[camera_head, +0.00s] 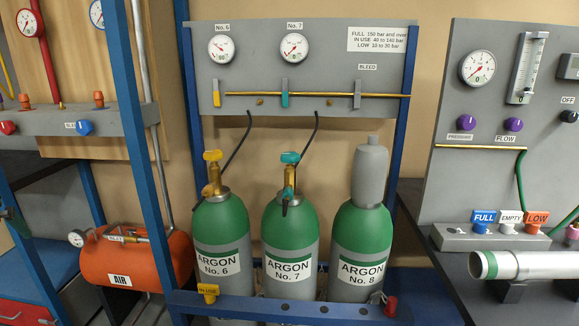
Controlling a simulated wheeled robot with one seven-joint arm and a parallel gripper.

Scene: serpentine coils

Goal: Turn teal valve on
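Two teal valve parts show in the head view. A teal handwheel (290,158) tops the brass valve of the middle green-and-grey cylinder (289,235), labelled ARGON No. 7. A small teal lever (285,99) stands upright across the brass pipe (320,95) on the grey panel, below the gauge marked No. 7 (294,46). A dark hose (303,140) runs up from the No. 7 valve toward the panel. The gauge needle is too small to read surely.
Cylinder No. 6 (222,245), with a yellow handwheel (212,156), stands left of No. 7. Capped cylinder No. 8 (361,245) stands right. A blue post (131,120) rises at the left. An orange air tank (130,262) sits lower left. A dark bench (460,270) is at right.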

